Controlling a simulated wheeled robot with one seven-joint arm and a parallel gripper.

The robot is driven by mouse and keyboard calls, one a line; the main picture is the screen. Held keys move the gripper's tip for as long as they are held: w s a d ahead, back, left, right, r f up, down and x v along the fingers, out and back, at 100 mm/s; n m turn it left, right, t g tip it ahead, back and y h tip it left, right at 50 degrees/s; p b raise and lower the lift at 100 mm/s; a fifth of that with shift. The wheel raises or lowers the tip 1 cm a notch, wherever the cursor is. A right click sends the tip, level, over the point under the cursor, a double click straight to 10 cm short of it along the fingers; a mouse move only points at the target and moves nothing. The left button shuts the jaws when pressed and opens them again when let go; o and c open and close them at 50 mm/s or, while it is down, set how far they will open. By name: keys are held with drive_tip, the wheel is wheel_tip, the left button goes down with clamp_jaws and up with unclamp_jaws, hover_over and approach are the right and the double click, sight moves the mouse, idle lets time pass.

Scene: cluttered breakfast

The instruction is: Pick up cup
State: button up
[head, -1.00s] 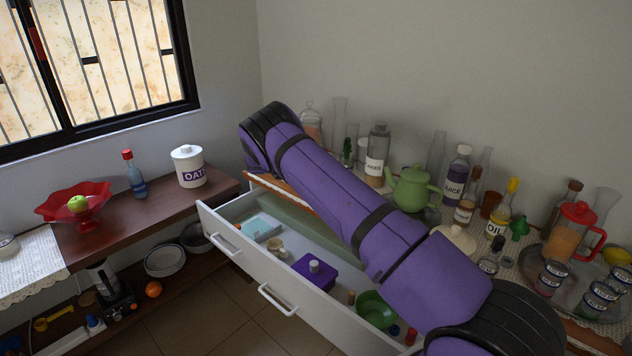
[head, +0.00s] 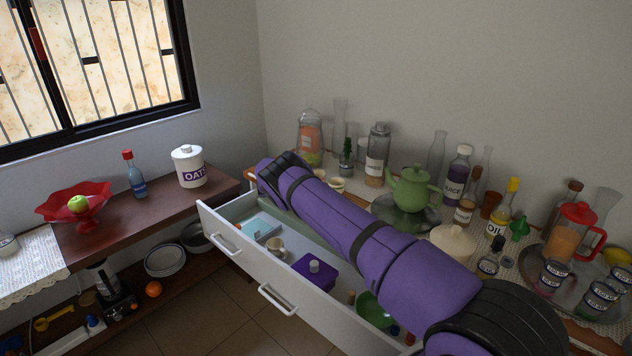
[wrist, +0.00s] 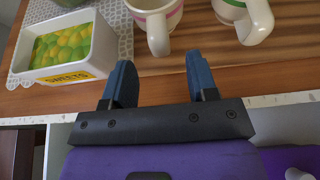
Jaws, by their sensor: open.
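In the wrist view a white cup with a pink stripe (wrist: 158,32) stands at the top centre on a wooden surface, cut off by the frame's top. Its handle points toward my gripper (wrist: 159,72). A second white cup with a green stripe (wrist: 257,22) stands to its right, also with its handle toward me. My gripper is open and empty. Its fingers are short of the pink-striped cup, with its handle ahead of the gap. In the head view my arm hides the gripper.
A white sweets box (wrist: 68,47) stands left of the fingers. An open white drawer (head: 262,262) lies below the counter, holding a purple box (head: 316,271) and a green bowl (head: 373,309). A green teapot (head: 414,188) and several bottles crowd the counter.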

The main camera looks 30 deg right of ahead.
drive_tip(key=shift+x, duration=2.55)
drive_tip(key=shift+c, duration=0.2)
clamp_jaws()
